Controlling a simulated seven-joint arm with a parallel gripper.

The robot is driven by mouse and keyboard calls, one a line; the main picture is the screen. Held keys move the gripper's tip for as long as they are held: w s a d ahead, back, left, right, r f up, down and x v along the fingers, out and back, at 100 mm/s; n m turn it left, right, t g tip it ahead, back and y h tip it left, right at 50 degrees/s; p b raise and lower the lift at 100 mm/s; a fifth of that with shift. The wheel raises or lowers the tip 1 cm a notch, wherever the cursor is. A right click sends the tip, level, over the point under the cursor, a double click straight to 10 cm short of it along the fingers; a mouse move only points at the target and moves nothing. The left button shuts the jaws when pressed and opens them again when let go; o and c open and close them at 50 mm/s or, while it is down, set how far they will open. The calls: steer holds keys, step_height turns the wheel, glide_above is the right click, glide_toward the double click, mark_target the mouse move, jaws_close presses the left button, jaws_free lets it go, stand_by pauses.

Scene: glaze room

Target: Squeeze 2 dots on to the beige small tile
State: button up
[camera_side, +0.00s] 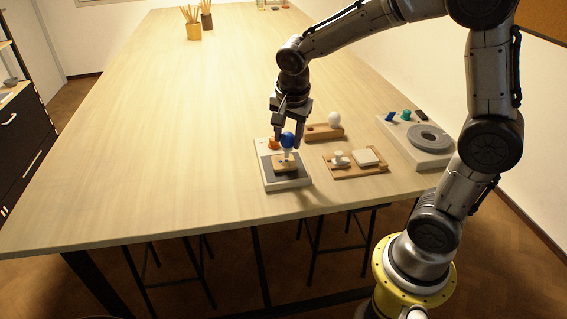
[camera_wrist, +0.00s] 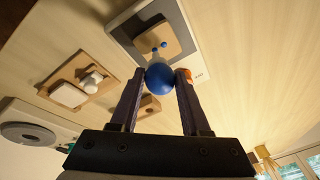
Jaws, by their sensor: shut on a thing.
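My gripper (camera_side: 288,133) is shut on a blue squeeze bulb (camera_side: 287,140) with a pale nozzle pointing down. The bulb also shows between the fingertips in the wrist view (camera_wrist: 160,78). The beige small tile (camera_wrist: 149,30) lies below on the dark pad of a white-framed stand (camera_wrist: 197,52); the tile also shows in the side view (camera_side: 279,166). The nozzle is over the tile; whether it touches is unclear. A blue dot (camera_wrist: 164,44) is on the tile beside the nozzle. Another small blue spot is at the nozzle tip; I cannot tell whether it is on the tile.
An orange knob (camera_side: 273,143) is at the stand's back. A wooden block (camera_side: 318,134) with a white bulb (camera_side: 334,119) stands behind right. A wooden tray (camera_side: 345,174) holds a white tile (camera_side: 365,156) and a white knobbed piece (camera_side: 340,159). A round grey disc (camera_side: 430,137) is farther right. Table left is clear.

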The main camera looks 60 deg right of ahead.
steer(key=shift+r, duration=3.05)
